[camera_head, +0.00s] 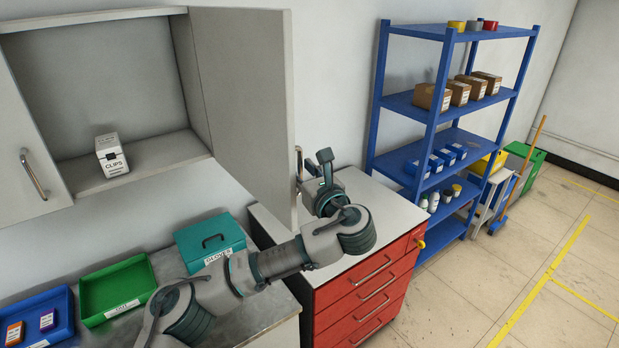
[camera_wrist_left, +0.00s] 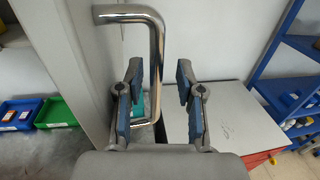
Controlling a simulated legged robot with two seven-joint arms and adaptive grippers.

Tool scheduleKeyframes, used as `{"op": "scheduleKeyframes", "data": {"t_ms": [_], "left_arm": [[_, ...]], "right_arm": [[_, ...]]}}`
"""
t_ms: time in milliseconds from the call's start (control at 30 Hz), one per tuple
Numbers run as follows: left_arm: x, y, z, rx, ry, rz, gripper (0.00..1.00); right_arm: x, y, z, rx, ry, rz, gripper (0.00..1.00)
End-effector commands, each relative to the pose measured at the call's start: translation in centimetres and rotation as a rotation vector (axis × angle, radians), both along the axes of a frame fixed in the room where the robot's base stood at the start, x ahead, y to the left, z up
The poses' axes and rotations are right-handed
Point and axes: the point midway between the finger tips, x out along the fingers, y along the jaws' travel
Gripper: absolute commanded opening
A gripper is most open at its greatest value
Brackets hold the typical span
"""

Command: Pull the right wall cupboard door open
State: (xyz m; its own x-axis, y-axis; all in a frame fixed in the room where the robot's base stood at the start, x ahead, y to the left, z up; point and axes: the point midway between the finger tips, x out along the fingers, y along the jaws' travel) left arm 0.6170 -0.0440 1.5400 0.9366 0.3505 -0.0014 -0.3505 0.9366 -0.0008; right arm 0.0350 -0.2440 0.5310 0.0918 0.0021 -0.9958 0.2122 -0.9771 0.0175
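The right wall cupboard door (camera_head: 243,100) stands swung well open, its edge towards me, and the cupboard inside shows. Its chrome bar handle (camera_wrist_left: 157,50) is on the door's outer face; in the head view only a bit of it (camera_head: 298,160) shows past the door edge. My left gripper (camera_head: 318,172) is at the outer side of the door by the handle. In the left wrist view my left gripper (camera_wrist_left: 160,100) has its fingers apart, with the lower part of the handle between them, nearer the left finger; contact cannot be told. My right gripper is not in view.
A white CLIPS box (camera_head: 111,155) sits inside the cupboard. The left door (camera_head: 22,150) is shut. Below are a teal case (camera_head: 209,240), a green tray (camera_head: 118,288) and a blue tray (camera_head: 45,318). A red drawer cabinet (camera_head: 362,290) and blue shelving (camera_head: 432,100) stand at right.

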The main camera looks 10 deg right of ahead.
Motion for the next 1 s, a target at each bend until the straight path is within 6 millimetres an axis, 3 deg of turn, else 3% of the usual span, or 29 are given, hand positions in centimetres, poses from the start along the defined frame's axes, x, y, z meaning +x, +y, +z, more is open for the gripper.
{"op": "scheduleKeyframes", "data": {"t_ms": [300, 400, 700, 1000], "left_arm": [[-5.9, -2.7, -0.2, 0.002, 0.002, -0.012, 0.37], [-7.0, -3.4, -0.4, 0.001, 0.001, -0.020, 0.37], [-10.0, -3.9, -0.2, -0.002, 0.002, -0.008, 0.37], [-10.7, -3.8, -0.1, -0.001, 0.001, 0.001, 0.37]], "right_arm": [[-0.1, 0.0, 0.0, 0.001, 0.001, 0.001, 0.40], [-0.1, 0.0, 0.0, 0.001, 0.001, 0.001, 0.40], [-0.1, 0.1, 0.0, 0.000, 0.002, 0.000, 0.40], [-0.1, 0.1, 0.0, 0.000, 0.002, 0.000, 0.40]]}}
